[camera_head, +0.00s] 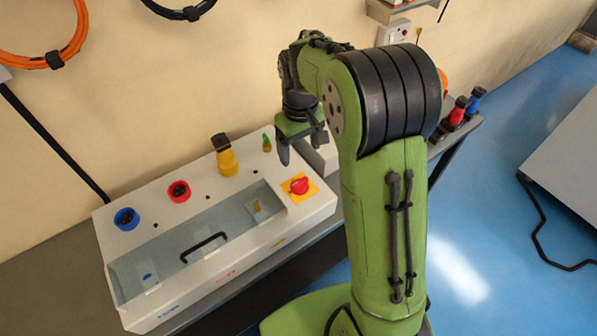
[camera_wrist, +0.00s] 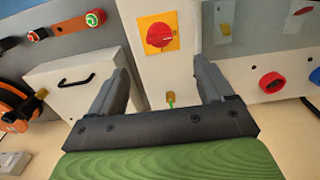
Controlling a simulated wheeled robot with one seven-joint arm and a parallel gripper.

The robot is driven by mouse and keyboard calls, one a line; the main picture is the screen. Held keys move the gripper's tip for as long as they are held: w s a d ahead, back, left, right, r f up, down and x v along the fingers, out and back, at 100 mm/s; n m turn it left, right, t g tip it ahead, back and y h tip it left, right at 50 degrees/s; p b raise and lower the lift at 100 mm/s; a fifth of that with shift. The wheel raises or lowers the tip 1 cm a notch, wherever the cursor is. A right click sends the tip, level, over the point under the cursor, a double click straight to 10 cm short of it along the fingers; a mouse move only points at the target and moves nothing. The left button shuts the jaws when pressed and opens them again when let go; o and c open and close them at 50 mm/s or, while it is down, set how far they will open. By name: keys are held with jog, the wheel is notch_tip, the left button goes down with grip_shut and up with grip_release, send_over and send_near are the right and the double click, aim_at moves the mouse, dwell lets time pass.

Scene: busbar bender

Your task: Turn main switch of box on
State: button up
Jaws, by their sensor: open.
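The box (camera_head: 243,229) is a light grey case on a bench, with a glass-like lid and a dark handle. Its main switch (camera_head: 299,186) is a red knob on a yellow plate at the box's right end. In the wrist view the red switch (camera_wrist: 160,35) sits beyond the fingertips, slightly above the gap between them. My gripper (camera_head: 302,150) is above the back right part of the box, with its fingers apart and empty. In the wrist view my gripper (camera_wrist: 165,78) is open, and its fingers do not touch the switch.
Blue (camera_head: 126,218), red (camera_head: 179,191) and yellow (camera_head: 226,160) sockets line the box's back; the yellow one holds a plug. A small green-yellow part (camera_head: 267,142) stands near my gripper. Red and blue plugs (camera_head: 466,108) stand at the bench's right end. Cables hang on the wall.

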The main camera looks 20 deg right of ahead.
aim_at(300, 181)
jog(key=f, duration=0.8)
jog(key=f+b, duration=0.1)
jog(key=f, duration=0.3)
jog(key=shift+w+f, duration=0.3)
jog(key=shift+f, duration=0.05)
jog(key=shift+s, duration=0.1)
jog(key=c, duration=1)
jog(key=shift+c, duration=0.2)
